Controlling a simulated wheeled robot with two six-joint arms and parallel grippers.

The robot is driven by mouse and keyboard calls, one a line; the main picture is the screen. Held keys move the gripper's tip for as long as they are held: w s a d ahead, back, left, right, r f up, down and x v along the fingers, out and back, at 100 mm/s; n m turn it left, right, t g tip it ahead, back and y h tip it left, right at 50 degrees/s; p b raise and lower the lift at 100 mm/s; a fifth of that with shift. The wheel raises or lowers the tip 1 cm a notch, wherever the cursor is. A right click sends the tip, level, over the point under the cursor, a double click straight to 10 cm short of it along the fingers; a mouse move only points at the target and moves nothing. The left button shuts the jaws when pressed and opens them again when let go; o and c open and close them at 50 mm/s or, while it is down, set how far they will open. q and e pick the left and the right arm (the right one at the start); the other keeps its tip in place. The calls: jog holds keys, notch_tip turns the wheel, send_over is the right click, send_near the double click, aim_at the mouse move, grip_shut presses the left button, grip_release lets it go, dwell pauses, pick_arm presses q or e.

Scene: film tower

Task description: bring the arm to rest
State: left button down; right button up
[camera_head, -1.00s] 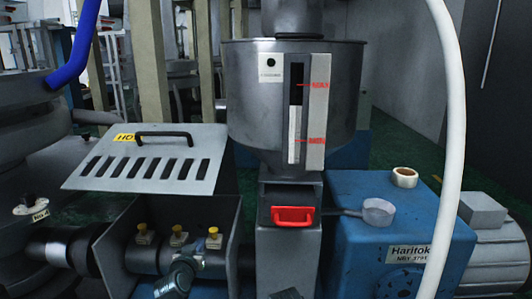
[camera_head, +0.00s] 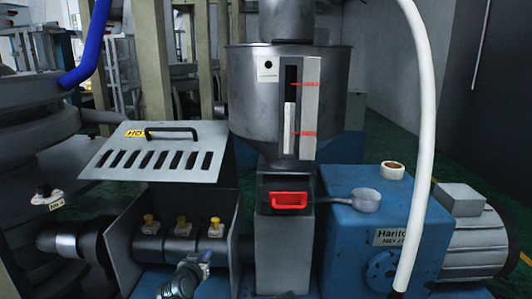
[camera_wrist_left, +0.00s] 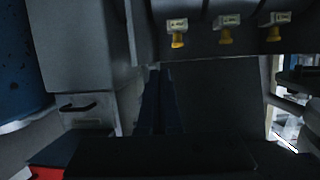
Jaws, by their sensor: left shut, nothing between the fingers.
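No gripper or finger contact with the fittings is visible. My right gripper cannot be made out in either view.
A slotted cover (camera_head: 158,160) stands raised behind the fittings. A hopper (camera_head: 285,95) rises above a red-handled drawer (camera_head: 289,200). A white hose (camera_head: 424,130) hangs at right.

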pick_arm(q)
jog(key=s+d+f+m+g+h, duration=0.2)
jog(key=s+d+f+g, duration=0.3)
jog(key=d, duration=0.3)
jog(key=s+d+f+g+y, duration=0.2)
jog(key=s+f+g, duration=0.3)
jog(key=s, duration=0.5)
jog(key=s+d+f+g+y, duration=0.25)
jog(key=s+f+g, duration=0.2)
jog(key=s, duration=0.55)
notch_tip(320, 180, up, 26)
jog(key=p, duration=2.6)
jog(key=shift+r+m, duration=0.2)
jog(key=shift+m, duration=0.1)
jog(key=shift+s, duration=0.1)
